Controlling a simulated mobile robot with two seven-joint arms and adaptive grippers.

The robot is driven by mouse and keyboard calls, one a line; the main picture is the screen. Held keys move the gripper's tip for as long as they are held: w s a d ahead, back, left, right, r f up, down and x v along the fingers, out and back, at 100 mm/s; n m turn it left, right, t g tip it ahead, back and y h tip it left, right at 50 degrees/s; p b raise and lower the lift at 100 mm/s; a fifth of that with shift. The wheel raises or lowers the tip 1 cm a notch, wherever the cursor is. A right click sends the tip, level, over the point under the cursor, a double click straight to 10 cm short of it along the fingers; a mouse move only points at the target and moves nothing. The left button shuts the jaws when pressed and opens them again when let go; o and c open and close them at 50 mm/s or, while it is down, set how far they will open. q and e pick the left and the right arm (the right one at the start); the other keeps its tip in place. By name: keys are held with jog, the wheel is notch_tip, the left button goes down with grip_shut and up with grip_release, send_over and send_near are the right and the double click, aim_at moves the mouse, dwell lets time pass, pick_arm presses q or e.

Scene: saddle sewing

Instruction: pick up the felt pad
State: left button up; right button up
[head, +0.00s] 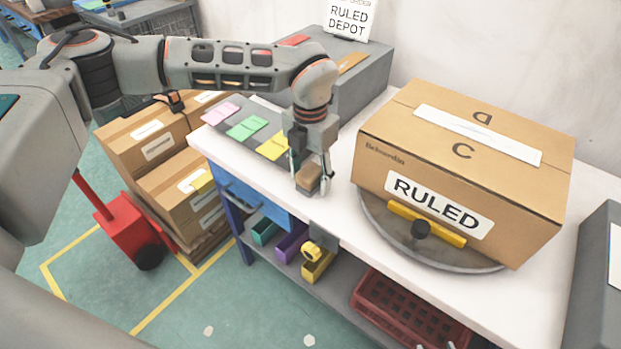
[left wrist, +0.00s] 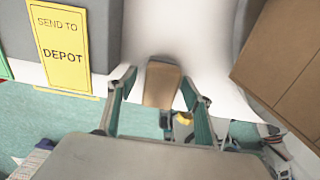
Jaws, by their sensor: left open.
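The felt pad (head: 308,178) appears as a small brown block on the white table near its front edge, left of the large carton. In the left wrist view the pad (left wrist: 162,86) sits centrally between the fingers. My left gripper (head: 311,175) points down over the pad with its fingers open, one on each side. In the left wrist view gaps show between the pad and the fingers of the left gripper (left wrist: 159,80). The fingers hide part of the pad in the head view. My right gripper is not seen.
A large carton labelled RULED (head: 465,150) sits on a round grey turntable (head: 375,225) to the right. Pink, green and yellow cards (head: 272,147) lie on a grey panel to the left. A grey box (head: 362,92) stands behind. Bins sit on the shelf below.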

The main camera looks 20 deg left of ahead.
aim_at(310, 171)
pick_arm(q)
jog(key=shift+r, duration=0.1)
jog(key=c, duration=1.2)
jog(key=shift+r, duration=0.1)
notch_tip(310, 171, up, 20)
jog(key=shift+f+p, duration=0.1)
jog(key=shift+p, duration=0.85)
